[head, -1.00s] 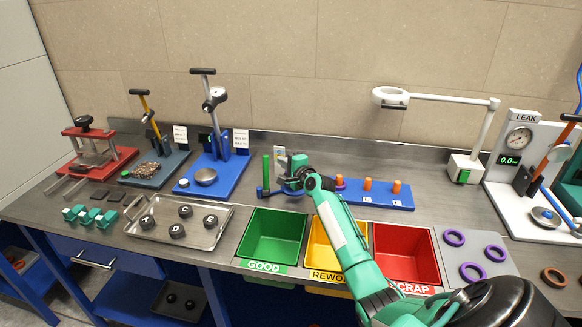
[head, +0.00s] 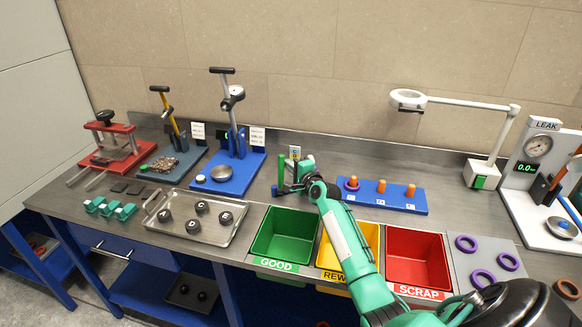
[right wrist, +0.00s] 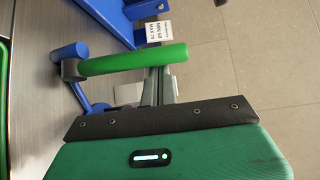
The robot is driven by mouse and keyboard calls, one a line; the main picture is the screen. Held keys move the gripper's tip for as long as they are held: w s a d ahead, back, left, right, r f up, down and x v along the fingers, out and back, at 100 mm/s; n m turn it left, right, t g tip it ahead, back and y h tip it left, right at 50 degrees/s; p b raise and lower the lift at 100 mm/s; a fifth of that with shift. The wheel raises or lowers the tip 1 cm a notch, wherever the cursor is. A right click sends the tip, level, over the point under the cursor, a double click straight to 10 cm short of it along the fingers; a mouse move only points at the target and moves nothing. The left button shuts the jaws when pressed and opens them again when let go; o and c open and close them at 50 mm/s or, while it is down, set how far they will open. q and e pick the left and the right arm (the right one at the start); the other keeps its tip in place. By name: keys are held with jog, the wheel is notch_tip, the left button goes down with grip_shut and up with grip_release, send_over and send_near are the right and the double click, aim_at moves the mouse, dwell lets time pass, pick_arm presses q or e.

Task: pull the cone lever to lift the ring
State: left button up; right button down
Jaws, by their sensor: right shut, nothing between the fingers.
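The green lever (head: 281,172) stands upright on a blue mount at the left end of the blue cone rack (head: 390,205). My right gripper (head: 294,176) is shut and empty, just to the right of the lever. In the right wrist view the green lever (right wrist: 130,60) lies across in front of my grey fingers (right wrist: 158,88) and hides part of them. I cannot tell whether they touch. My left gripper is not in view.
Green (head: 285,236), yellow (head: 350,246) and red (head: 415,257) bins sit in front of the rack, under my right arm. A blue press (head: 236,165) and a metal tray (head: 195,220) stand to the left. Loose purple rings lie on a grey mat (head: 485,268).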

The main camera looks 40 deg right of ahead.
aim_at(280, 167)
jog(key=shift+s+a+n+t+b, duration=0.35)
jog(key=shift+a+n+t+b, duration=0.05)
jog(key=shift+b, duration=0.15)
jog(key=shift+s+a+f+n+t+b, duration=0.15)
jog(key=shift+s+a+n+t+b, duration=0.15)
jog(key=shift+s+a+b, duration=0.25)
jog(key=shift+s+a+f+n+t+b, duration=0.2)
jog(key=shift+s+a+n+b, duration=0.2)
jog(key=shift+b, duration=0.25)
jog(key=shift+s+a, duration=0.15)
jog(key=shift+a, duration=0.25)
jog(key=s+a+f, duration=0.2)
jog(key=a, duration=0.1)
jog(key=shift+s+p, duration=0.15)
jog(key=shift+p, duration=0.15)
